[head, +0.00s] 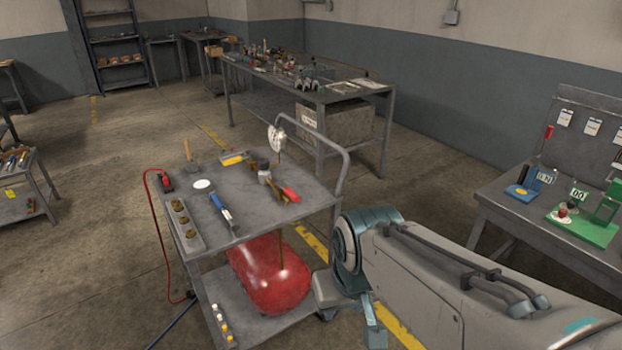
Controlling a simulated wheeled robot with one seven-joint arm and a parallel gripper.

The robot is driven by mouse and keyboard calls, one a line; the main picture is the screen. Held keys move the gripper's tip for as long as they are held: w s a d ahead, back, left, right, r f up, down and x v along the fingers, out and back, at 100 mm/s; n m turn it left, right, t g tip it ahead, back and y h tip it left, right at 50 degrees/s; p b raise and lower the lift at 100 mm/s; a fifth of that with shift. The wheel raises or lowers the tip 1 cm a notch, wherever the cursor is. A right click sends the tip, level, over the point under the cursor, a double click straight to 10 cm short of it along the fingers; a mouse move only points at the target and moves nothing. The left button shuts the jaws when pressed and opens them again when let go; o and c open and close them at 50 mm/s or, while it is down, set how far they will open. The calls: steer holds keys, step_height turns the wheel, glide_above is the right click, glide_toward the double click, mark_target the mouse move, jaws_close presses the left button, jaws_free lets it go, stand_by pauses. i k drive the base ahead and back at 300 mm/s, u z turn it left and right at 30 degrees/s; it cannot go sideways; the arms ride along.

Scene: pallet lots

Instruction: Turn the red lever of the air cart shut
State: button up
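The air cart (318,203) is a grey two-shelf trolley with a tall bent handle, standing at the middle of the head view. A red lever (290,194) sits on a brass valve (274,187) near the right part of its top shelf. A red air tank (270,274) lies on the lower shelf with a brass pipe rising from it. A white round gauge (277,138) stands at the back of the top. My arm reaches in from the lower right, its elbow right of the cart; I cannot make out my gripper's fingers.
The cart top also holds a blue-handled tool (222,211), a block with brass fittings (182,222) and a red-ended hose (157,230) hanging off the left. A long workbench (318,95) stands behind. A table with green and blue stands (585,226) is at right. Open floor lies left.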

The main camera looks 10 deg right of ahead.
mark_target(288, 190)
steer(key=z, duration=0.05)
steer(key=k, duration=0.6)
steer(key=u, duration=0.55)
steer(key=i, duration=1.75)
steer(key=z, duration=0.5)
